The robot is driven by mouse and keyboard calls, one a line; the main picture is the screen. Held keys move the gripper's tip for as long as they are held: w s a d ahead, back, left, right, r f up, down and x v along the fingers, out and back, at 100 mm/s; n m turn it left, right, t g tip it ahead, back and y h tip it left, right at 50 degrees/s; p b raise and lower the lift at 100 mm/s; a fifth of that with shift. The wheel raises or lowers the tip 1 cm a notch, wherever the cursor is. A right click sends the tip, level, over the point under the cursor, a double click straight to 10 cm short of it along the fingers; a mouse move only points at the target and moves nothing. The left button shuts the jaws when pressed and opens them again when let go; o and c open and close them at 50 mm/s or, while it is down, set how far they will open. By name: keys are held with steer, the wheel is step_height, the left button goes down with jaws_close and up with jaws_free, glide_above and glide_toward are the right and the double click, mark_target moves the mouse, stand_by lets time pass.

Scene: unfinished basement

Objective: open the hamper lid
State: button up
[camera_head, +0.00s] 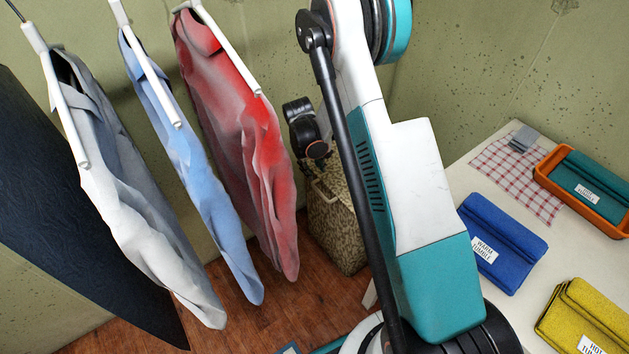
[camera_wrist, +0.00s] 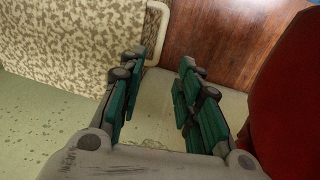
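The hamper (camera_head: 335,222) is a tall box with a mottled beige and brown pattern, standing on the floor behind my arm. Its top is partly hidden by my arm, and I cannot tell how its lid stands. In the wrist view the hamper (camera_wrist: 55,35) fills the upper left, with a pale rounded bar (camera_wrist: 162,22) along its right edge. My gripper (camera_wrist: 162,64) is open, its two fingers apart. The left finger overlaps the pale bar in the picture; I cannot tell if they touch.
Red (camera_head: 245,130), blue (camera_head: 195,165) and grey-white (camera_head: 130,200) garments hang left of the hamper. The red one (camera_wrist: 287,115) is close on the right in the wrist view. A table (camera_head: 480,165) with folded cloths and an orange tray (camera_head: 566,204) is at right.

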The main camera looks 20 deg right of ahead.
mark_target(320, 192)
steer(key=f+b, duration=0.1)
steer(key=f, duration=0.3)
steer(key=d+f+b, duration=0.1)
steer(key=f+b, duration=0.1)
steer(key=f, duration=0.3)
steer(key=d+f+b, duration=0.1)
steer(key=f+b, duration=0.1)
steer(key=f, duration=0.2)
steer(key=shift+w+d+f, duration=0.2)
steer(key=shift+d+f, duration=0.05)
jaws_close()
